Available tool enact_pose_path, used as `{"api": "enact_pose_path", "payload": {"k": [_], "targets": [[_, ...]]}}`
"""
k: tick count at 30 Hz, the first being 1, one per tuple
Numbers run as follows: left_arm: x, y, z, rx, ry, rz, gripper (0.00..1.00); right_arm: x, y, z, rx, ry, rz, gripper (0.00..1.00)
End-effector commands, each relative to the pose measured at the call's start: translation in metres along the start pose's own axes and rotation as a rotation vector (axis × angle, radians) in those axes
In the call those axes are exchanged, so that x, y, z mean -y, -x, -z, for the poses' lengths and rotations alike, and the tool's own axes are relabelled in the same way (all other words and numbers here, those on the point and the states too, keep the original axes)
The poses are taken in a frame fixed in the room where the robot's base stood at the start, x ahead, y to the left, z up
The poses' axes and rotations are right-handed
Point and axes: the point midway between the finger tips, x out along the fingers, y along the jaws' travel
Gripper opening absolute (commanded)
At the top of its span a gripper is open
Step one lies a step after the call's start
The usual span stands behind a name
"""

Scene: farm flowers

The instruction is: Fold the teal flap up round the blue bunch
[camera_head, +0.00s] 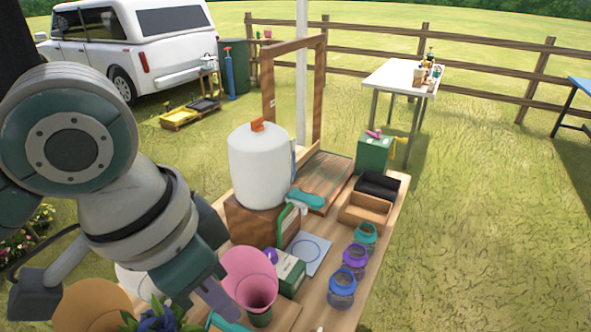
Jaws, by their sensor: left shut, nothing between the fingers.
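The blue bunch (158,318), blue flowers with green leaves, shows at the bottom edge, partly cut off by the frame. A teal piece (228,325) shows just right of it at the bottom edge; most of it is out of view, and I cannot tell how it lies round the bunch. My left gripper (222,304) is shut and empty, pointing down just above the teal piece and right of the bunch. I cannot tell whether it touches the teal piece. My right gripper is not in view.
A pink cone (249,275) stands close right of my left gripper. Behind it are a white tank (259,165) on a wooden block and a green box (290,272). Open grass lies further right.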

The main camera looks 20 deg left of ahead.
Motion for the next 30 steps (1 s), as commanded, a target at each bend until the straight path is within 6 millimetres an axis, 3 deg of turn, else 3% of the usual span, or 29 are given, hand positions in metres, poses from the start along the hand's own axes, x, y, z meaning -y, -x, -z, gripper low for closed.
{"api": "enact_pose_path", "payload": {"k": [1, 3, 15, 21, 24, 30], "targets": [[0.01, -0.035, -0.001, 0.009, -0.004, 0.009, 0.0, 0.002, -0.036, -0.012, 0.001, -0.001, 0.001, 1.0], [0.021, -0.056, 0.001, 0.028, -0.003, 0.014, 0.0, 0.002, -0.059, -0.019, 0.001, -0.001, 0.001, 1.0], [0.102, -0.15, 0.007, 0.119, 0.097, 0.068, 0.0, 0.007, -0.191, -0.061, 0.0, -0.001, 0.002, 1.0], [0.141, -0.175, 0.005, 0.142, 0.195, 0.085, 0.0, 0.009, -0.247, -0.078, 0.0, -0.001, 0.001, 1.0], [0.154, -0.18, 0.004, 0.147, 0.238, 0.087, 0.0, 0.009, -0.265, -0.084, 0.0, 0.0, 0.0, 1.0], [0.168, -0.181, 0.004, 0.149, 0.287, 0.085, 0.0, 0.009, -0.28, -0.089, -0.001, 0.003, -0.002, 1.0]]}}
